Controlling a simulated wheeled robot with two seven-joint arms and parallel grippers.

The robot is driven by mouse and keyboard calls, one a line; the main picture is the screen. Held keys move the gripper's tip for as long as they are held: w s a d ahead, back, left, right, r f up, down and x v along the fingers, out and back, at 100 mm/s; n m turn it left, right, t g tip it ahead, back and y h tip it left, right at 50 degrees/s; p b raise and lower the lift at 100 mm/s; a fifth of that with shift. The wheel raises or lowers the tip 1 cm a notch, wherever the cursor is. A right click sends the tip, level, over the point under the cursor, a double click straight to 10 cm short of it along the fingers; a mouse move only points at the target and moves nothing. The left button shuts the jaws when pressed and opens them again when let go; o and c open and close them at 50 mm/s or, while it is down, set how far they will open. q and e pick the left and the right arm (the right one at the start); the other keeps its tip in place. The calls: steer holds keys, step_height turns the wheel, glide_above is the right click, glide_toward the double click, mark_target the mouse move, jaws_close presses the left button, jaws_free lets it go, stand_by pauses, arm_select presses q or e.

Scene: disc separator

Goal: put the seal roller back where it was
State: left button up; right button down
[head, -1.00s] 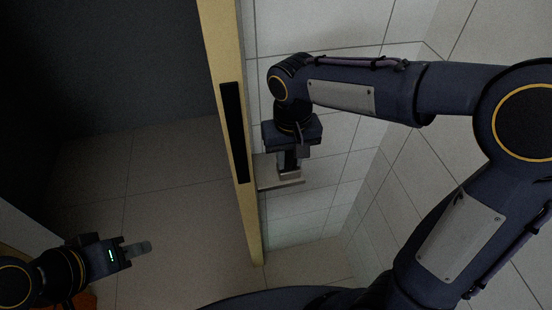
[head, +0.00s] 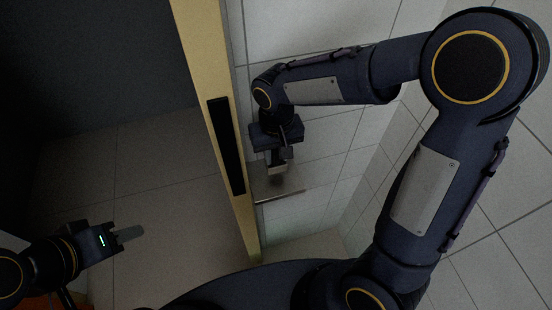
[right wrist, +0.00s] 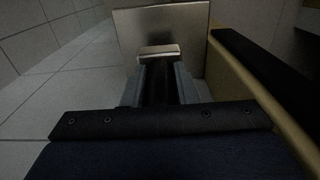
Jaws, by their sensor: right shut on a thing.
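My right gripper (head: 277,166) is shut on a small pale metal piece, apparently the seal roller (right wrist: 160,51). The piece shows as a short block across the fingertips, and the fingers hide part of it. In the head view the gripper points down, just above a thin metal plate (head: 284,195) beside the yellow panel. In the right wrist view the plate (right wrist: 135,30) lies beyond the held piece; I cannot tell whether they touch. My left gripper (head: 130,233) is at the lower left, away from the panel, seen edge-on, with nothing visible in it.
The tall yellow panel edge (head: 205,70) with a black strip (head: 226,145) stands close to the left of my right gripper. White tiled surfaces (head: 330,135) lie to its right. Tiled floor (head: 165,190) is open between the panel and my left gripper.

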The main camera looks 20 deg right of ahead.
mark_target(276, 162)
steer(key=shift+f, duration=1.5)
steer(key=shift+f, duration=0.2)
steer(key=c, duration=1.2)
jaws_free()
steer(key=shift+o, duration=0.2)
steer(key=shift+r, duration=0.15)
